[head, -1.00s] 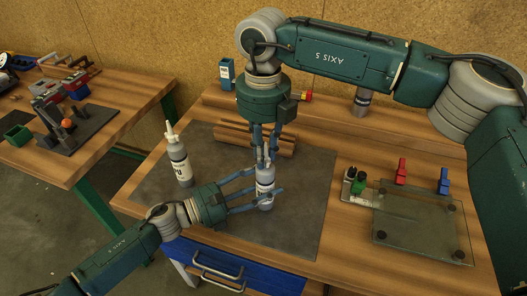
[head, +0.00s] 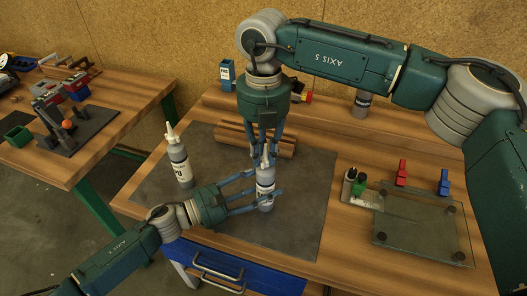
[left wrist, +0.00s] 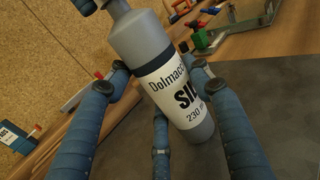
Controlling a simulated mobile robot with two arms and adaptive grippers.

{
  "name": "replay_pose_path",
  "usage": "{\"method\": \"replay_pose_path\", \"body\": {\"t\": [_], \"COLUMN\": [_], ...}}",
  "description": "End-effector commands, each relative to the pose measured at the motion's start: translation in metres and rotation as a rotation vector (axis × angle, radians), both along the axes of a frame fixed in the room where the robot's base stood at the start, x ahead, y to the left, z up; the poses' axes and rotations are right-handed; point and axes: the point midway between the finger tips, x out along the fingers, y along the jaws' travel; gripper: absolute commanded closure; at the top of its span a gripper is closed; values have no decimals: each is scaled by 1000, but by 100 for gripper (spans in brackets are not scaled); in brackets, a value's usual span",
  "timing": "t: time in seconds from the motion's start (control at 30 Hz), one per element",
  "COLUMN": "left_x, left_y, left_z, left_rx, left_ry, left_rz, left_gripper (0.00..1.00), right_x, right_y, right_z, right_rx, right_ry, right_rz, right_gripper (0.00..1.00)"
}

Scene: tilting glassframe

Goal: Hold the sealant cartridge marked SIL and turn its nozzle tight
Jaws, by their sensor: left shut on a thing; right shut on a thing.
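The SIL sealant cartridge (head: 266,180) stands upright on the dark mat (head: 300,225) in the head view. I cannot tell how far the nozzle is screwed on.
A second cartridge marked PU (head: 180,165), with a white nozzle, stands to the left on the mat. Behind lies a wooden rack (head: 235,133). To the right is a glass plate (head: 425,232) with red and blue clamps. A blue drawer (head: 230,268) is below the front edge.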

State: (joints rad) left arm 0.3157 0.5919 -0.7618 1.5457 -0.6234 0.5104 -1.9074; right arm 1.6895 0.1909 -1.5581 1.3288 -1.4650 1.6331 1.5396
Motion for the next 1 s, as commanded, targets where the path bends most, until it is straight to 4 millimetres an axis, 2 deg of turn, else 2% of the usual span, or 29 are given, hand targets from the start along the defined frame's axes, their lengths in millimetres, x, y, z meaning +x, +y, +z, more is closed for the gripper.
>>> {"method": "replay_pose_path", "body": {"t": [0.47, 0.5, 0.6, 0.87, 1.0], "left_x": [-1, -1, -1, -1, -1], "left_y": [1, 1, 1, 0, 0], "left_z": [-2, -2, -2, -2, -2], "left_rx": [3, 3, 3, 3, 3], "left_ry": [3, 3, 3, 3, 3], "left_rz": [0, 0, 0, 0, 0], "left_gripper": [86, 86, 86, 86, 86], "right_x": [2, 2, 2, 1, 1], "right_y": [-1, -1, -1, 0, 0], "right_z": [2, 2, 2, 1, 10], "right_rx": [0, 0, -1, 0, 1], "right_ry": [-5, -5, -4, -2, -4], "right_rz": [-17, -17, -16, -14, -15], "right_gripper": [100, 76, 60, 60, 60]}}
